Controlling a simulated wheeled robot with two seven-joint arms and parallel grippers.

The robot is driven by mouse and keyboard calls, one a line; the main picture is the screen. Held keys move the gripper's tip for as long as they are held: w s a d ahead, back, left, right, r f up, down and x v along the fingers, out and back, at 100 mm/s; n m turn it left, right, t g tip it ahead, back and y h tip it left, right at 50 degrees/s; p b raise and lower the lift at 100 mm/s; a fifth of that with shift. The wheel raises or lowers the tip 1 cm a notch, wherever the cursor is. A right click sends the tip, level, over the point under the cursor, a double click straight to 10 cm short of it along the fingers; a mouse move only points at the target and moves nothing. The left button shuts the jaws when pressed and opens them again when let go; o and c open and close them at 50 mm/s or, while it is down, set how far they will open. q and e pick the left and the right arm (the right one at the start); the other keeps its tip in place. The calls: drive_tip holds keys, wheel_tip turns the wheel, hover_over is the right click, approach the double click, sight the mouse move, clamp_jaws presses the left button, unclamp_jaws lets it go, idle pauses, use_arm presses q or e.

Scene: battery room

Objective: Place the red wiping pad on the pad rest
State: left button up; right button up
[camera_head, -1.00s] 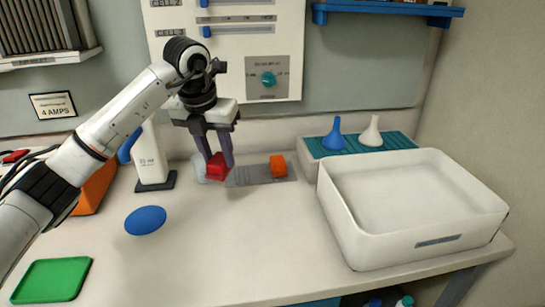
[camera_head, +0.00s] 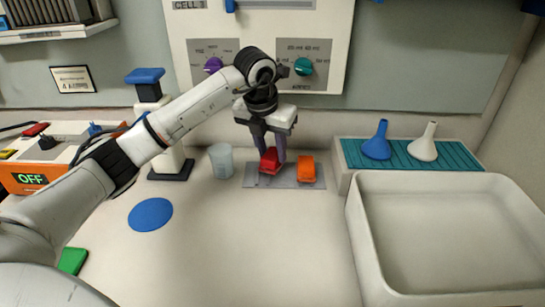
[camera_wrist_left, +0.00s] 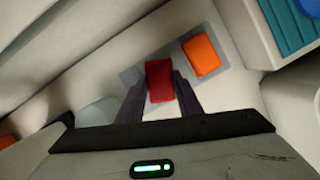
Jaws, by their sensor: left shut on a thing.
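The red wiping pad (camera_head: 269,161) is between the fingers of my left gripper (camera_head: 269,158), which is shut on it. The pad is over the left part of the grey pad rest (camera_head: 285,185), at or just above its surface; I cannot tell if it touches. In the left wrist view the red pad (camera_wrist_left: 159,80) sits between the dark fingers (camera_wrist_left: 159,98), with the grey rest (camera_wrist_left: 134,74) showing around it. An orange pad (camera_head: 307,168) lies on the right part of the rest, beside the red one. My right gripper is not in view.
A clear beaker (camera_head: 221,161) stands just left of the rest, and a white dispenser bottle (camera_head: 168,150) behind my arm. A large white tray (camera_head: 360,235) is at the right, below two funnels (camera_head: 377,143) on a teal mat. The front middle counter is clear.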

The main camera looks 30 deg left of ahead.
use_arm(q)
drive_tip(key=shift+f, duration=1.2)
drive_tip(key=shift+f, duration=0.2)
drive_tip(key=o, duration=1)
drive_tip(key=shift+r, duration=0.1)
drive_tip(key=v, duration=1.2)
drive_tip(key=shift+r, duration=0.1)
